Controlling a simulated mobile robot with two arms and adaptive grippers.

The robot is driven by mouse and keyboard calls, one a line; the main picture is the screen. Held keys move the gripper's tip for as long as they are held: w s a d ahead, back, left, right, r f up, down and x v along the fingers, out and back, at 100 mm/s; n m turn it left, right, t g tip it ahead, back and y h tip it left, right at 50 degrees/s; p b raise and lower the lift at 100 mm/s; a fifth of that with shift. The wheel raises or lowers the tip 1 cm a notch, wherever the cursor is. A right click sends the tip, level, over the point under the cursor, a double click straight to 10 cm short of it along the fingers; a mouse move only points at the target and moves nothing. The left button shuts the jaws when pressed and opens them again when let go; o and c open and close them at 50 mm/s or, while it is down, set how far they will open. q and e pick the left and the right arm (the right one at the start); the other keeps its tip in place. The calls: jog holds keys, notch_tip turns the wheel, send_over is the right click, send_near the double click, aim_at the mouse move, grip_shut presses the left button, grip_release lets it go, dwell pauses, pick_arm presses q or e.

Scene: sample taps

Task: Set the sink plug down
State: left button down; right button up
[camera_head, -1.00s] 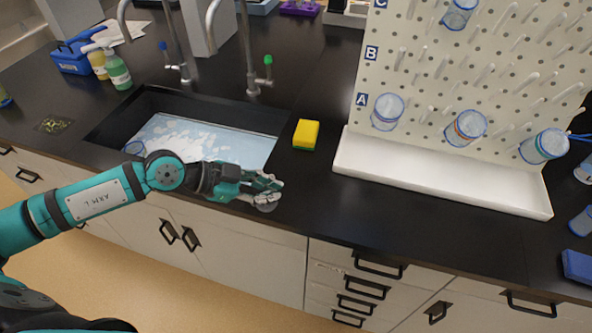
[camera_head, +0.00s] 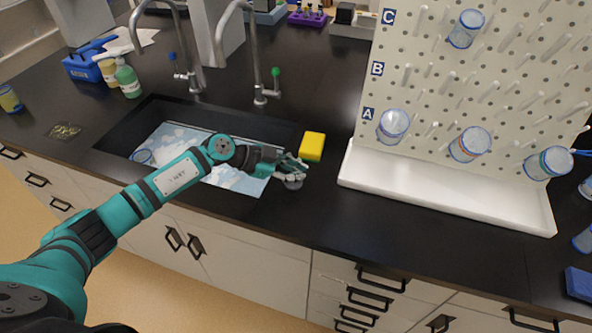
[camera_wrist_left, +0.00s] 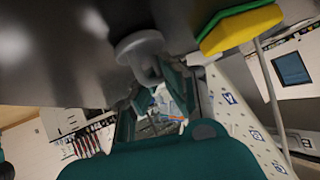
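The sink plug (camera_head: 293,184), a small grey disc, is at the fingertips of my left gripper (camera_head: 296,170), over the black counter just right of the sink. In the left wrist view, the plug (camera_wrist_left: 139,44) shows as a grey disc with a stem reaching down between the fingers (camera_wrist_left: 150,88), which are shut on it. The plug is close to the dark counter surface; I cannot tell whether it touches. My right gripper is not in view.
A yellow sponge (camera_head: 312,146) lies just behind the gripper. A white drip tray (camera_head: 440,196) under the pegboard (camera_head: 490,90) stands to the right. The front counter between sink and tray is clear.

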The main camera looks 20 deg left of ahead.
pick_arm(q)
jog(key=shift+f, duration=0.15)
jog(key=c, duration=1.5)
grip_release()
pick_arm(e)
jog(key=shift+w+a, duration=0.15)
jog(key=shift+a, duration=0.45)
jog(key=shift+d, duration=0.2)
pick_arm(q)
jog(key=shift+s+a+r, duration=0.1)
jog(key=shift+a+r, duration=0.1)
jog(key=shift+a, duration=0.1)
jog(key=b+v, duration=0.2)
jog(key=v, duration=0.9)
jog(key=shift+s+a+r, duration=0.1)
jog(key=shift+r, duration=0.15)
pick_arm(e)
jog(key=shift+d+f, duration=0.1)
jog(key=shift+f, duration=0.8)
